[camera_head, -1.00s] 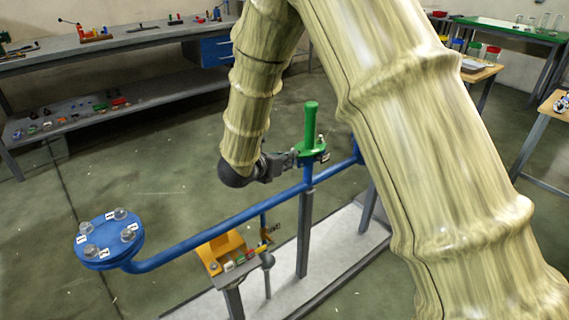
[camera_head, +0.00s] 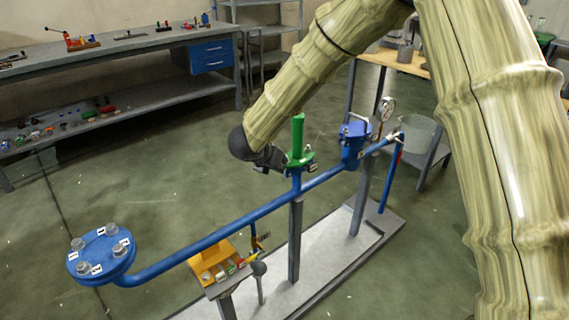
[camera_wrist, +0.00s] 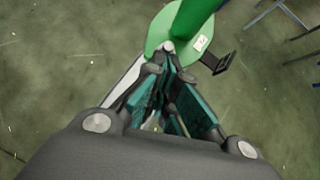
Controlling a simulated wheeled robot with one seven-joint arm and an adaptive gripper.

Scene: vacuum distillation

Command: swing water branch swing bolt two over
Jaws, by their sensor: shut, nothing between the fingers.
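The blue water branch pipe (camera_head: 245,218) runs from the numbered, bolted flange (camera_head: 100,257) at front left back to the right. A green fitting (camera_head: 299,162) with an upright green handle (camera_head: 298,135) stands on it. The fitting also shows in the wrist view (camera_wrist: 165,28), with a small white label (camera_wrist: 201,42) and a dark bolt-like piece (camera_wrist: 217,63) at its right. My gripper (camera_head: 274,160) is at the left side of the fitting. In the wrist view my gripper (camera_wrist: 170,62) is shut and empty, its tips by the disc's near edge. I cannot tell whether they touch.
A blue clamp-like fitting (camera_head: 354,136) and a gauge (camera_head: 387,108) stand farther along the pipe. Grey posts (camera_head: 295,240) rise from the base plate. A workbench (camera_head: 120,48) stands behind left; floor between is open.

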